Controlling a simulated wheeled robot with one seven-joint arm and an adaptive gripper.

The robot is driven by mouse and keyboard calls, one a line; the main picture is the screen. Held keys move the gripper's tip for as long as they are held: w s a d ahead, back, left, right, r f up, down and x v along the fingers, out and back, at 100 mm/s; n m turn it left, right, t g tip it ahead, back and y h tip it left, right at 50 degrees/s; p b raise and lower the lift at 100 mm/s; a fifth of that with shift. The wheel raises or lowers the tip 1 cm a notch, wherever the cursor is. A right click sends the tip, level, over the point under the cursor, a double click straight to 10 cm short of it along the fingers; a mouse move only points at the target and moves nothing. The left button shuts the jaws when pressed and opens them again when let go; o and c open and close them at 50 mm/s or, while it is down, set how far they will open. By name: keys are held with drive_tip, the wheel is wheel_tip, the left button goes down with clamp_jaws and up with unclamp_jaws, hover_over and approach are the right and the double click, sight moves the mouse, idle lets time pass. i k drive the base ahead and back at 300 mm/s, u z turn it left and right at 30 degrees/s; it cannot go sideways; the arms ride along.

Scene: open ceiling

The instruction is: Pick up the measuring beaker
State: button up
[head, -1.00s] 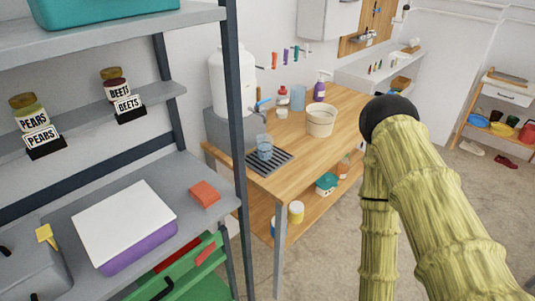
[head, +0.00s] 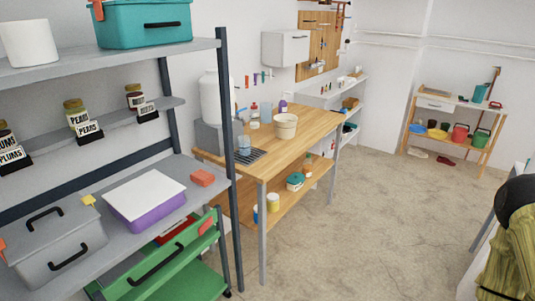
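A small, clear bluish cup, which looks like the measuring beaker (head: 244,145), stands upright on the dark drain grate at the left end of the wooden workbench (head: 305,128). It is below the tap of the white water container (head: 216,97). Its markings are too small to make out. Only part of my arm shows, at the right edge of the head view, far from the beaker. My gripper is outside the picture.
A grey shelf unit (head: 237,190) stands at the left, close to the bench's left end. A cream bucket (head: 285,126) and several bottles stand on the bench. Open concrete floor (head: 345,240) lies in the middle. A wooden rack (head: 448,118) stands at the back right.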

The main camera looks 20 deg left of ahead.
sight(244, 142)
drive_tip(key=u, duration=0.6)
drive_tip(key=i, duration=0.6)
drive_tip(key=u, duration=0.7)
